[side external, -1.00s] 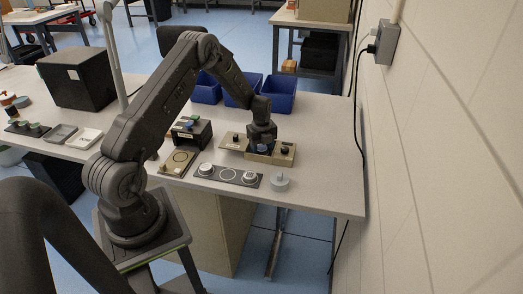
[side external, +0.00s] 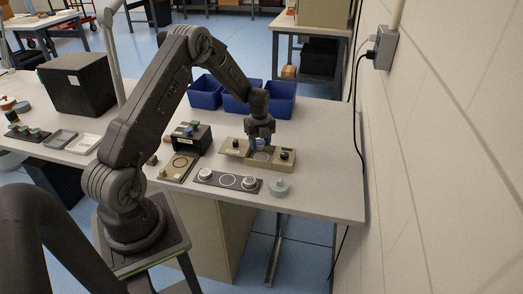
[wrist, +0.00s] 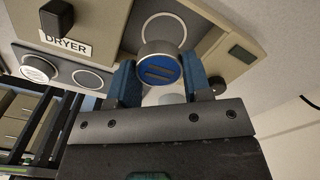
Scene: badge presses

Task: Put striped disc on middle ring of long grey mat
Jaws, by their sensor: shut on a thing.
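My gripper (side external: 261,146) is shut on the striped disc and holds it just above the beige dryer unit. In the wrist view the striped disc (wrist: 160,68) has a blue face with pale stripes and a metallic rim, between blue fingertips (wrist: 160,82). The long grey mat (side external: 239,182) lies in front of the dryer unit in the side view. Its middle ring (side external: 227,180) is bare.
The beige dryer unit (side external: 236,152) has black knobs and an empty outlined ring (wrist: 163,29). A tan ring plate (side external: 180,166) and black box (side external: 192,138) are to the left; blue bins (side external: 240,104) are behind.

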